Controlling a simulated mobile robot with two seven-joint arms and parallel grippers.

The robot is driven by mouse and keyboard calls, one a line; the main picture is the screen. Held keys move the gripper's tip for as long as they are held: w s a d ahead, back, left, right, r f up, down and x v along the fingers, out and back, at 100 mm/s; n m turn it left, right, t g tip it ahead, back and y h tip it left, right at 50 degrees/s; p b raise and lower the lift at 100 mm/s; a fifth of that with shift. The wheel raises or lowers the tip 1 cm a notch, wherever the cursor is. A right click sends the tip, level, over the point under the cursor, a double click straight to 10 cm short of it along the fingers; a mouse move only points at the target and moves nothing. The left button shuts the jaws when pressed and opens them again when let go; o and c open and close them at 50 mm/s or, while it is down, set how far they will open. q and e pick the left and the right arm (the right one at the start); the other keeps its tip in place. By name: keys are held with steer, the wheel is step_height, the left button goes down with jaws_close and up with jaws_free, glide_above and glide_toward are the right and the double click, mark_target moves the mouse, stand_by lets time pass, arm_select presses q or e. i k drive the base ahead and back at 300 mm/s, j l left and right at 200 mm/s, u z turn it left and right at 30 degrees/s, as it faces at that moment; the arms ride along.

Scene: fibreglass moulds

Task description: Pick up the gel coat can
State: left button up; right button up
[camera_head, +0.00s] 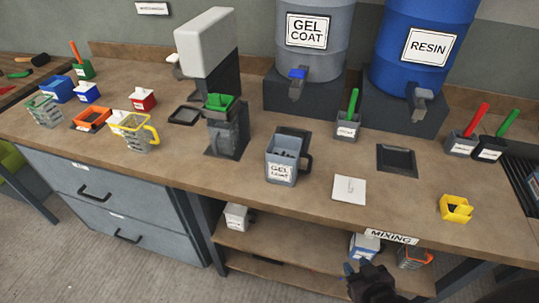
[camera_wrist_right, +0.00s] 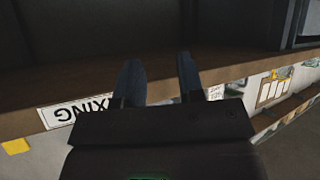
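The gel coat can (camera_head: 281,165) is a grey, open-topped square can with a white GEL COAT label and a dark handle on its right side. It stands upright on the workbench (camera_head: 230,178), near the front edge in the middle of the head view. My right gripper (camera_head: 358,268) is low in front of the bench, below and to the right of the can, near the MIXING sign (camera_head: 391,236). In the right wrist view its two dark fingers (camera_wrist_right: 159,72) are apart with nothing between them. The can is not identifiable there. My left gripper is out of view.
A white square pad (camera_head: 349,189) lies right of the can, and a yellow holder (camera_head: 455,208) farther right. Behind stand the grey GEL COAT drum (camera_head: 318,55) and blue RESIN drum (camera_head: 410,75). A lower shelf (camera_head: 285,243) holds several containers. The bench edge separates gripper and can.

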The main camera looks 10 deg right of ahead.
mark_target(284, 153)
steer(key=i+j+z, duration=0.15)
steer(key=j+z, duration=0.5)
steer(key=j, duration=0.2)
steer(key=i+j+z, duration=0.1)
steer(key=j+z, duration=0.25)
steer(key=j, duration=0.15)
